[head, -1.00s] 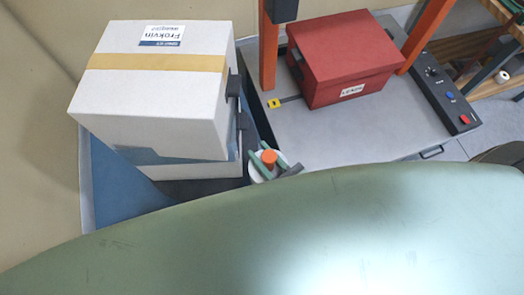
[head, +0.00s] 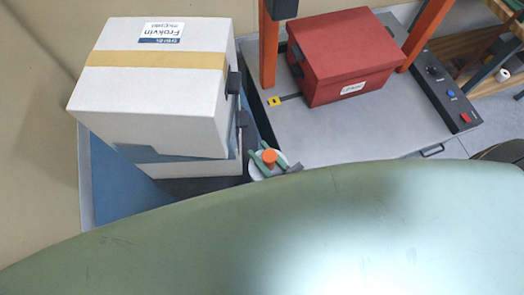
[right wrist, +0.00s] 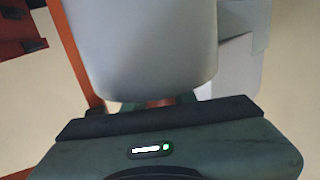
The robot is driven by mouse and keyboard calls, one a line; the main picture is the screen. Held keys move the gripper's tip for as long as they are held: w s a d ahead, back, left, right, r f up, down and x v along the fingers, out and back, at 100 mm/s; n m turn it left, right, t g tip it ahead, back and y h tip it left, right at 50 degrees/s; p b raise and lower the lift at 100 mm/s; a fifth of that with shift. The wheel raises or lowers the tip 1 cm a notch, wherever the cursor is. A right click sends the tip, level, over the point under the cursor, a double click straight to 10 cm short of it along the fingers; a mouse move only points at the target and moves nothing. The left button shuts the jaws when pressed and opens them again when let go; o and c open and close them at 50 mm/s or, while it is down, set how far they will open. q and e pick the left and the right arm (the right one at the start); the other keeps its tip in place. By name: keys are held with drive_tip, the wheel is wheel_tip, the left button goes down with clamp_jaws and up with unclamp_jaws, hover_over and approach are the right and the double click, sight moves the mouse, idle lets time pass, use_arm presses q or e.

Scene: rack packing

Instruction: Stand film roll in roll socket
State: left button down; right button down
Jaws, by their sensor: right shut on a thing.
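The film roll (right wrist: 150,45) is a pale white cylinder with an orange core, and it fills the upper middle of the right wrist view. In the head view its orange core end (head: 269,155) shows above a white rim, between the green fingers of my right gripper (head: 268,164). My right gripper is shut on the core end of the roll. The roll's far end is hidden in both views. I cannot make out the roll socket. My left gripper is not in view.
A large white carton (head: 150,90) with a tan tape band stands on the left, close to the roll. A red box (head: 345,62) sits on a grey machine table (head: 380,130) with orange posts. A control strip (head: 448,92) runs along the table's right side.

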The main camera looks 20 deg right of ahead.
drive_tip(key=shift+f, duration=0.1)
idle(0.3)
drive_tip(key=shift+f+b, duration=0.35)
drive_tip(key=shift+b, duration=0.05)
drive_tip(key=shift+f+b, duration=0.45)
drive_tip(key=shift+f, duration=0.6)
drive_tip(key=shift+f+b, duration=0.15)
drive_tip(key=shift+b, duration=0.2)
drive_tip(key=c, duration=1.1)
unclamp_jaws()
drive_tip(key=shift+o, duration=0.2)
